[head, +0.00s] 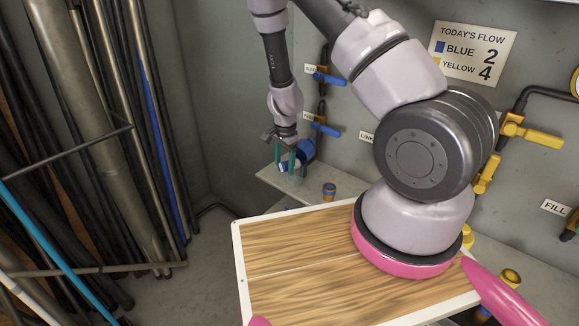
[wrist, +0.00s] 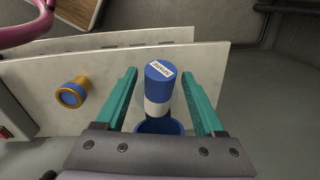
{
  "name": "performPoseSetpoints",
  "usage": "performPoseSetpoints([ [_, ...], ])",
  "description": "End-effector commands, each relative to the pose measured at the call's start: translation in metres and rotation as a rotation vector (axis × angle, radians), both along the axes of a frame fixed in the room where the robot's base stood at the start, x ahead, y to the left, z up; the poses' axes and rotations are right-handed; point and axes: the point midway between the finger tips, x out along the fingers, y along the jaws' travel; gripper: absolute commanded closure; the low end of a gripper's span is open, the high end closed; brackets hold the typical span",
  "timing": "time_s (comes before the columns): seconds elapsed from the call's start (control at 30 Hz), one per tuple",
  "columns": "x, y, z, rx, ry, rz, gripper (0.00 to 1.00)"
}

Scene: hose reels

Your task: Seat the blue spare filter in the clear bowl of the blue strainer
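A blue cylinder with a white band and a printed label, apparently the spare filter (wrist: 159,85), is between the teal fingers of my gripper (wrist: 159,74) in the wrist view. Gaps show on both sides, so the gripper looks open around it, not touching. A blue rounded part, likely the blue strainer (wrist: 160,127), shows partly behind the cylinder, near the palm. In the head view, my gripper (head: 285,156) points down over the ledge, with the blue-and-white cylinder (head: 288,167) at its fingertips and the blue strainer (head: 306,150) beside it. The clear bowl cannot be made out.
A pale ledge (head: 265,174) runs along the wall. A blue-and-brass fitting (head: 329,190) stands on it to the right of my gripper. Blue-handled valves (head: 328,78) are on the wall above. A wood-topped tray (head: 290,275) is in front; pipes (head: 110,120) stand at left.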

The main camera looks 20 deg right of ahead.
Motion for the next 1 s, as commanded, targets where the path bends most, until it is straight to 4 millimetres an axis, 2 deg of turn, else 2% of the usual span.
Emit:
performPoseSetpoints([
  [0.03,0.000,0.000,0.000,0.000,0.000,0.000,0.54],
  [0.1,0.000,0.000,0.000,0.000,0.000,0.000,0.80],
  [0.17,0.000,0.000,0.000,0.000,0.000,0.000,1.00],
  [0.47,0.000,0.000,0.002,0.000,0.000,0.000,1.00],
  [0.63,0.001,0.001,0.013,0.000,-0.003,0.003,1.00],
  [0.77,0.000,0.001,0.034,0.000,-0.003,0.003,1.00],
  [1.0,0.001,0.001,0.086,0.001,-0.004,0.004,1.00],
])
